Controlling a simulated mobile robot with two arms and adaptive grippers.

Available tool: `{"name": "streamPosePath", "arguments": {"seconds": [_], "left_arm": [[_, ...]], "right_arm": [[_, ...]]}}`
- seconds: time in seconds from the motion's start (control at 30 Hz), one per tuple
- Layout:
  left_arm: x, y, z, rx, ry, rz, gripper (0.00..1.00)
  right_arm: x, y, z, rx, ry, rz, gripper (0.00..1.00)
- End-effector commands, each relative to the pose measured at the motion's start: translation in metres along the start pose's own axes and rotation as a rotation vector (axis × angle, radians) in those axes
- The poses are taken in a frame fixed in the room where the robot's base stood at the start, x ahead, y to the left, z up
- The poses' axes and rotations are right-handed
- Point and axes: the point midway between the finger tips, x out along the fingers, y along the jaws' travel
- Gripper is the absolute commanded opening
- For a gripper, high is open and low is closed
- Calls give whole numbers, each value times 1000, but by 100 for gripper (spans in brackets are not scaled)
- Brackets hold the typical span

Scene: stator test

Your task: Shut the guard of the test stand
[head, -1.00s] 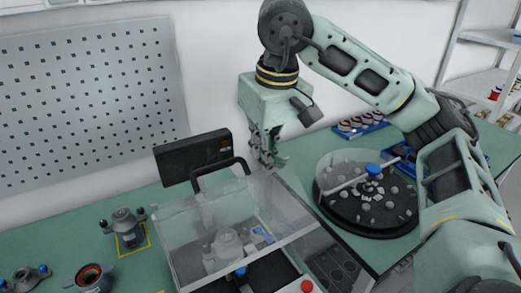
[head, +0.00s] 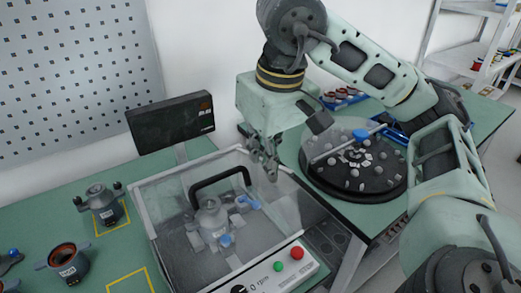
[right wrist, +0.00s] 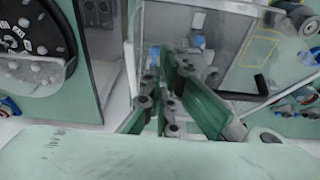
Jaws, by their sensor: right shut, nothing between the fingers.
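The test stand (head: 150,225) is a clear-walled box with a stator (head: 210,222) inside. Its clear guard (head: 185,175) carries a black arched handle (head: 220,172) and appears lowered over the box. I cannot tell whether its edge is fully seated. My right gripper (head: 266,168) is shut and empty, above the back right edge of the guard, right of the handle and apparently apart from it. In the right wrist view its fingers (right wrist: 168,112) overlap the clear box and hide part of it. My left gripper is not in view.
A dark monitor (head: 170,123) stands behind the stand. A front panel (head: 262,280) has a green button (head: 278,267) and a red button (head: 297,253). A round dark tray (head: 355,185) with small parts lies right. Motor parts (head: 102,203) stand left.

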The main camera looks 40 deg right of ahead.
Motion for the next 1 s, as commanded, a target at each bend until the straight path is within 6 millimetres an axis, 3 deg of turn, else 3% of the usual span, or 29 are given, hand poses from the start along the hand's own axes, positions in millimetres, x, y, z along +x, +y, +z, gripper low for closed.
{"name": "streamPosePath", "arguments": {"seconds": [0.17, 0.4, 0.67, 0.9, 1.0], "left_arm": [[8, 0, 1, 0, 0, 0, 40], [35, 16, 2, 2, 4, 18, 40], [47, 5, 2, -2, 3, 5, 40], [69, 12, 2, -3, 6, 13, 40], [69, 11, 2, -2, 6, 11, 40]], "right_arm": [[8, 0, 5, 0, 0, 0, 0], [39, 0, 18, -1, -1, 0, 0], [52, 0, 25, 0, -1, 0, 0], [78, 0, 31, 0, -1, 0, 0], [80, 0, 32, 0, -1, 1, 0]]}}
